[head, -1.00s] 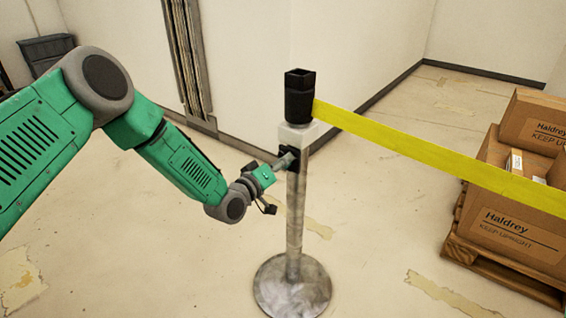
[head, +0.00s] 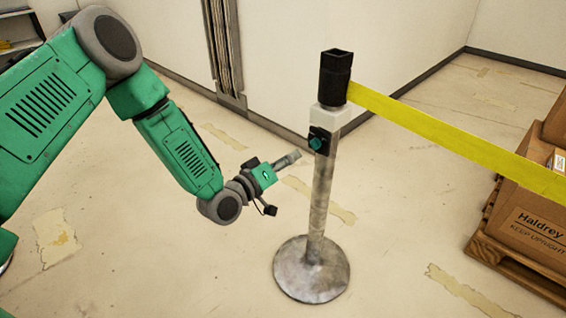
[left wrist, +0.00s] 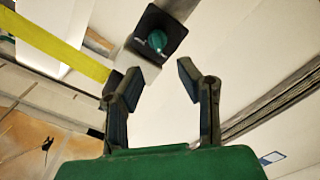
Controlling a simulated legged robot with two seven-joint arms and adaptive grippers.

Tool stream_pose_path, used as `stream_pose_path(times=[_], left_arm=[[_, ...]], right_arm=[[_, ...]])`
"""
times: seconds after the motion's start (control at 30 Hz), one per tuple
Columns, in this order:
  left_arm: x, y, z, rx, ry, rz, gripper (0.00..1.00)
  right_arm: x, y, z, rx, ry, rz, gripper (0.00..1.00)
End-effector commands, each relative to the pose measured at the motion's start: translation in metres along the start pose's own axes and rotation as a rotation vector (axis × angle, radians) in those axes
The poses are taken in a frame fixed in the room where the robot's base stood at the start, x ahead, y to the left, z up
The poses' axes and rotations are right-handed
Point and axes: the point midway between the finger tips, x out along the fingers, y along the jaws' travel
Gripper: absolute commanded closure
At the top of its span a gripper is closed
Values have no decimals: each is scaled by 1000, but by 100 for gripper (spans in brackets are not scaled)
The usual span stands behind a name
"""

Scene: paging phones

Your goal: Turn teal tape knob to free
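The teal knob (head: 316,143) sits on a small black plate on the side of a metal post (head: 320,195), just below the post's black head (head: 335,78). In the left wrist view the knob (left wrist: 157,41) shows on its dark square plate, with small pale marks too small to read. My left gripper (head: 293,157) is left of the post, a short gap away from the knob and pointing toward it. In the left wrist view its two fingers (left wrist: 163,72) stand apart with nothing between them. My right gripper is out of view.
A yellow tape (head: 450,140) stretches from the post head to the right. Cardboard boxes (head: 528,222) stand on a wooden pallet (head: 515,268) at the right. The post's round base (head: 311,275) rests on the floor. The floor left of the post is clear.

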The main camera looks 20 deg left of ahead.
Motion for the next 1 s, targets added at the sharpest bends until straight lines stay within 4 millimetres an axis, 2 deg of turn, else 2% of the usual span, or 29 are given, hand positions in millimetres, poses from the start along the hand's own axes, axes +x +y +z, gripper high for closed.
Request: stream_pose_path(times=[0.1, 0.2, 0.77, 0.87, 0.97, 1.0], left_arm=[[-16, -1, 0, 0, 1, -1, 69], [-22, -1, 0, 0, 0, 0, 69], [-26, 0, 3, 3, -12, -8, 69], [-36, 0, 24, 22, -94, -61, 69], [-66, -4, 66, 72, -271, -175, 69], [-85, -6, 86, 101, -364, -233, 69]], right_arm=[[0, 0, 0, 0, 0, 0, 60], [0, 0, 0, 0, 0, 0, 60], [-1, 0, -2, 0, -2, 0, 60], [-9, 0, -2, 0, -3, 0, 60], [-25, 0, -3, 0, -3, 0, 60], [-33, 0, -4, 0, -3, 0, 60]])
